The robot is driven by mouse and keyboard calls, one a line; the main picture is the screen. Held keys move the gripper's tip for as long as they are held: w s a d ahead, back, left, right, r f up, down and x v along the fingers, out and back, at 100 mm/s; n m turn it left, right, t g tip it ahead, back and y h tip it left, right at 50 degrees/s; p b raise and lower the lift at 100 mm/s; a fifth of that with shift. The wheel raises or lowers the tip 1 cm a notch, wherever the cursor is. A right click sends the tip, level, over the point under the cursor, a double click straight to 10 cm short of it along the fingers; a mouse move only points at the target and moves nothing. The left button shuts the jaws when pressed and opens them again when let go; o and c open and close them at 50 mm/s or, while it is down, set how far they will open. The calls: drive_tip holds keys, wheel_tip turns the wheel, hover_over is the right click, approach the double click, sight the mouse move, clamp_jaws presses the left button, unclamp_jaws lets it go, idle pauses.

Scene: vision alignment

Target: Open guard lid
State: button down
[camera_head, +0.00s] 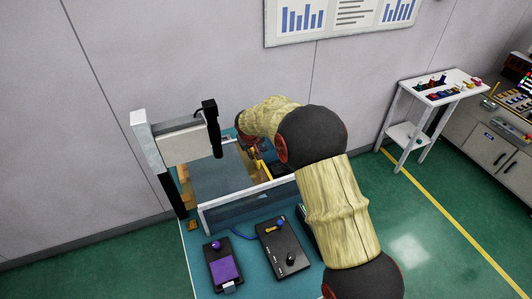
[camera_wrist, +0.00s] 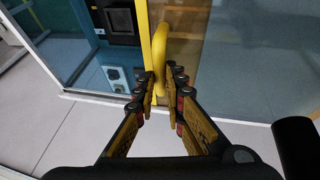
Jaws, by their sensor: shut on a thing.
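The guard is a clear-panelled enclosure with a pale frame (camera_head: 248,202) on the blue-green bench in the head view. The guard lid's yellow handle (camera_wrist: 161,45) and a yellow edge strip stand between clear panels in the wrist view. A little of the yellow also shows in the head view (camera_head: 262,170), beside my arm. My gripper (camera_wrist: 162,80) has its two fingers on either side of the handle's lower end and is shut on it. In the head view my arm hides most of the gripper. I cannot tell how far the lid stands open.
A purple-topped device (camera_head: 225,268) and a black control box (camera_head: 283,249) with a blue knob sit in front of the guard. A pale post-and-arm unit (camera_head: 185,147) rises at its left. A white stand (camera_head: 440,88) is at the right, with open green floor before it.

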drive_tip(key=shift+s+a, duration=0.25)
drive_tip(key=shift+a, duration=0.4)
drive_tip(key=c, duration=1.8)
unclamp_jaws()
drive_tip(key=shift+c, duration=0.2)
drive_tip(key=v, duration=1.2)
